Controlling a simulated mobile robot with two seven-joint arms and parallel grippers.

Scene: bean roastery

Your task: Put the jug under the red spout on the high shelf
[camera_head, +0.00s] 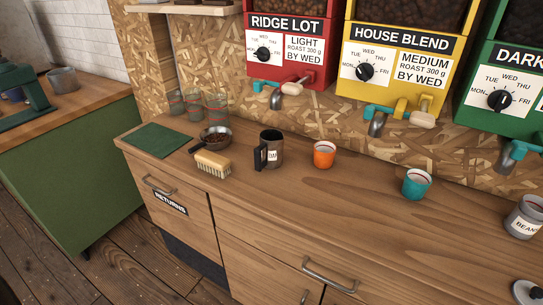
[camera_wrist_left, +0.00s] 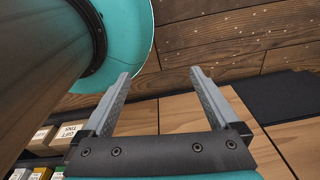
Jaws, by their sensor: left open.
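A dark grey jug-like vessel (camera_head: 269,148) with a black handle on its left and a white label stands upright on the wooden counter. The red dispenser (camera_head: 287,38), marked Ridge Lot, hangs on the back wall above it. Its grey spout (camera_head: 276,99) has a teal and pale tap and is above the counter, with nothing held at it. My left gripper (camera_wrist_left: 161,73) is open and empty in the left wrist view, with wooden panels beyond its fingers. Neither gripper shows in the head view.
A brush (camera_head: 213,164), pan (camera_head: 215,138), several glasses and a green mat (camera_head: 156,140) crowd the counter's left. An orange cup (camera_head: 324,155), teal cup (camera_head: 416,184) and beans tin (camera_head: 525,217) stand rightward. Yellow (camera_head: 399,54) and green dispensers hang right. The front counter is clear.

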